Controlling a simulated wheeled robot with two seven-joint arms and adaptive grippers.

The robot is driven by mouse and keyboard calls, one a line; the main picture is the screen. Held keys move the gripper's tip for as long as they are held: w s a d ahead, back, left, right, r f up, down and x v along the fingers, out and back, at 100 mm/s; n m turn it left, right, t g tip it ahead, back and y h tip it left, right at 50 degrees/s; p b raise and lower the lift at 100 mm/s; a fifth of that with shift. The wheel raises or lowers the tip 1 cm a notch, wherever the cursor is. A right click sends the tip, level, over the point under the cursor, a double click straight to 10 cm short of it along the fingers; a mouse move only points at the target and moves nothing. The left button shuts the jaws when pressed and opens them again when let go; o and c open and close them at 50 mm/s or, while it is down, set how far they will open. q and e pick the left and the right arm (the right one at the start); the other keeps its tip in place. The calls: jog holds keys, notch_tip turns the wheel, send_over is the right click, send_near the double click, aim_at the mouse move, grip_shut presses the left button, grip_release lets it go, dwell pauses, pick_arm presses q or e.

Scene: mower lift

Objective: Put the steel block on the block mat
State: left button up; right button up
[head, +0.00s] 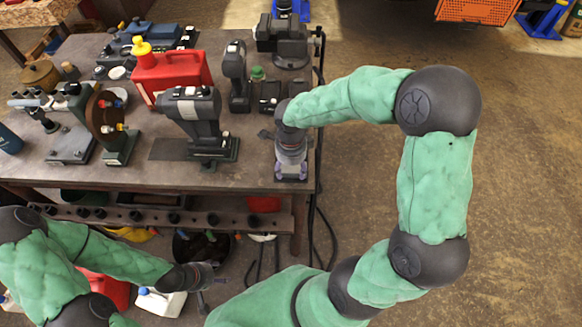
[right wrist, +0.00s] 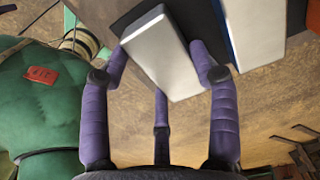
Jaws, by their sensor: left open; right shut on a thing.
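The steel block (right wrist: 158,52) is a pale silver bar in the right wrist view, tilted between the purple fingers of my right gripper (right wrist: 163,72). That gripper is shut on it. In the head view, my right gripper (head: 291,168) is over the right edge of the workbench and hides the block. A dark flat patch (right wrist: 200,18) shows behind the block in the right wrist view; I cannot tell if it is the block mat, or whether the block touches it. My left gripper (head: 210,277) is open and low at the bench's front, away from the block.
The workbench (head: 255,172) is crowded: a red fuel can (head: 172,77), a dark tool on a stand (head: 192,118) and several other tools stand left of my right gripper. Open floor (head: 530,160) lies to the right. An orange crate (head: 475,10) is at the back.

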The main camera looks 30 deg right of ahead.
aim_at(291, 170)
jog(key=shift+f, duration=0.1)
jog(key=o, duration=1.6)
jog(key=shift+c, duration=0.2)
jog(key=shift+r, duration=0.2)
notch_tip(291, 170, up, 12)
jog(key=p, duration=0.2)
